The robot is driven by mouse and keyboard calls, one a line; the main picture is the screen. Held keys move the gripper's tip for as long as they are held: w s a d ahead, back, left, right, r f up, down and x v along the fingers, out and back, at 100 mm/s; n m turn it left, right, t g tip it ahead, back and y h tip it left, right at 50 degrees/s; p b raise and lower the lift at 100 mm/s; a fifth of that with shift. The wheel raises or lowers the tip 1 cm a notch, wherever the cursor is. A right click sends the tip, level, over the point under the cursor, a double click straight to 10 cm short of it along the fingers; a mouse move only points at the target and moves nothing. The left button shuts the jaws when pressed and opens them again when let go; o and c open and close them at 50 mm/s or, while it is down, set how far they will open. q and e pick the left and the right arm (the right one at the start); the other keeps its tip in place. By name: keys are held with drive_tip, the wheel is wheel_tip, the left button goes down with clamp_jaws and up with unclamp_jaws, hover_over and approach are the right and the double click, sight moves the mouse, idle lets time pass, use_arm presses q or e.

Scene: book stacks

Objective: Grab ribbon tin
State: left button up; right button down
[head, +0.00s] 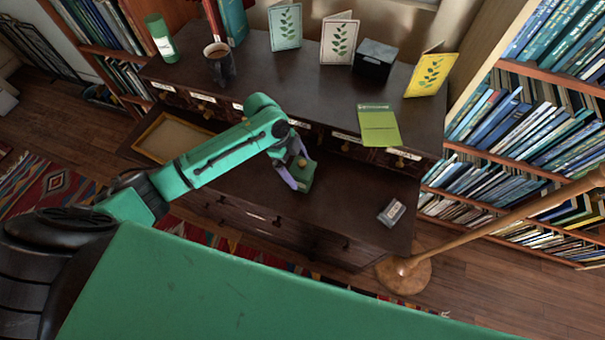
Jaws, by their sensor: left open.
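A small dark grey box with a pale label (391,212) lies flat on the right part of the lower desk top; it looks like the ribbon tin, though its print is too small to read. My left gripper (297,180) is open and points down over the lower desk top (345,200), left of this box and clearly apart from it. The green and purple parts at the gripper's end are too small to tell in detail. My right gripper is not in view.
The raised shelf holds a mug (219,65), a green bottle (161,38), several leaf-print cards (432,72), a black box (374,60) and a green booklet (379,126). A tray (172,138) lies left. A wooden lamp stand (402,274) rises at right. The desk around the grey box is clear.

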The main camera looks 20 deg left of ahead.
use_arm(q)
drive_tip(key=x, duration=0.3)
drive_tip(key=shift+d+f, duration=0.1)
drive_tip(key=shift+f, duration=0.05)
drive_tip(key=c, duration=1.3)
